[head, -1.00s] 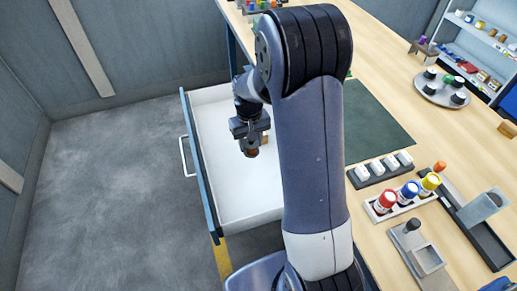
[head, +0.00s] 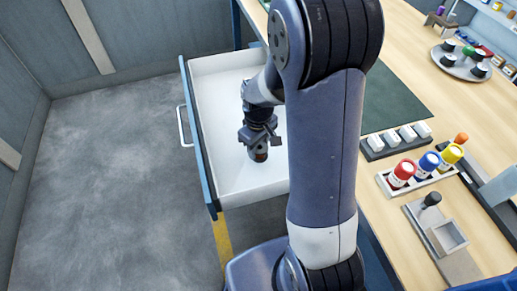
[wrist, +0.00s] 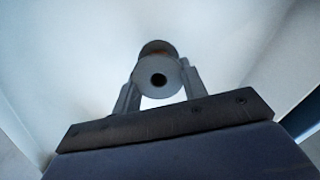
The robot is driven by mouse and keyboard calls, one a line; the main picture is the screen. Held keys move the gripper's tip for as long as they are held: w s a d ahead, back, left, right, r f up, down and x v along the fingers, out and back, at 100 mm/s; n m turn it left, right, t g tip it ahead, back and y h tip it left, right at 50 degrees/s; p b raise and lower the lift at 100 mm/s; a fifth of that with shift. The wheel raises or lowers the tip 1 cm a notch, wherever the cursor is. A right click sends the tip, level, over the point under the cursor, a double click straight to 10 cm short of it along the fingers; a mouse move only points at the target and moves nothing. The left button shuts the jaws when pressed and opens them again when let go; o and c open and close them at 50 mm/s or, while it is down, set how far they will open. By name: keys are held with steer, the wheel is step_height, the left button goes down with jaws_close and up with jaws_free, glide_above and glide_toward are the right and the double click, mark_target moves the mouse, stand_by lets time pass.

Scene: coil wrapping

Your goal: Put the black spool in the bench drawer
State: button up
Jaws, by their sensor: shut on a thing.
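The black spool (head: 259,154) is dark with a brownish band and sits at the tip of my gripper (head: 258,144). In the wrist view the spool (wrist: 158,90) shows a round grey end with a dark centre hole, held between the two fingers of my gripper (wrist: 158,86). My gripper is shut on it. The open bench drawer (head: 232,82) is white inside with a blue front. The spool is over the drawer's inside, towards its near end. I cannot tell whether it touches the drawer floor. My arm hides part of the drawer's right side.
The drawer's interior looks empty apart from my gripper and spool. The bench top (head: 425,85) to the right holds a dark mat (head: 392,103), a rack of coloured bottles (head: 425,178), a round tray (head: 461,65) and a grey fixture (head: 437,232). The floor at left is clear.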

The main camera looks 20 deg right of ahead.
steer(key=shift+f, duration=1.05)
steer(key=shift+f, duration=0.15)
steer(key=o, duration=1)
steer(key=shift+c, duration=0.2)
step_height(320, 180, up, 12)
steer(key=p, duration=0.1)
steer(key=shift+r, duration=0.2)
